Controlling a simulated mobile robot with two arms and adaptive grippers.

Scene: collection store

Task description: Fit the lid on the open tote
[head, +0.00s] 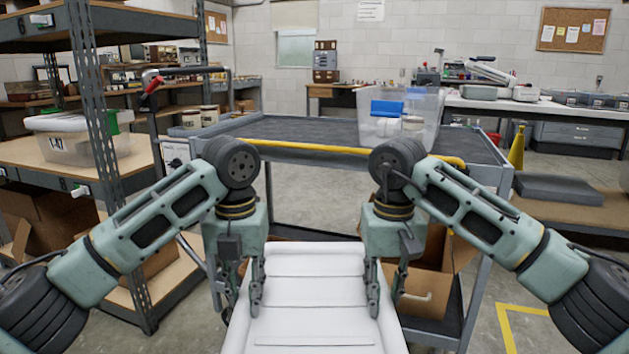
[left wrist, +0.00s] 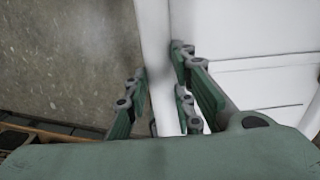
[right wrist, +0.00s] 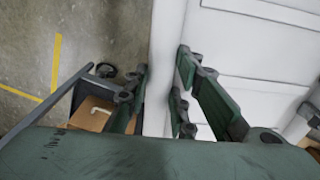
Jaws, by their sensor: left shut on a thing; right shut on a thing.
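The white lid (head: 310,290) is held in front of me, low and roughly level, on the near side of the cart. My left gripper (head: 246,300) is shut on its left edge. My right gripper (head: 384,300) is shut on its right edge. In the left wrist view the fingers straddle the lid's rim (left wrist: 158,60); the right wrist view shows the same on the other rim (right wrist: 165,45). The open tote (head: 372,138), clear plastic, stands on the cart top beyond my right gripper. A blue item (head: 387,107) and pale jars or rolls are inside it.
The dark cart top (head: 300,130) has a yellow bar (head: 310,151) along its near edge and is bare left of the tote. Shelving (head: 95,90) with a lidded tote (head: 110,150) stands left. A cardboard box (head: 435,270) sits low in the cart.

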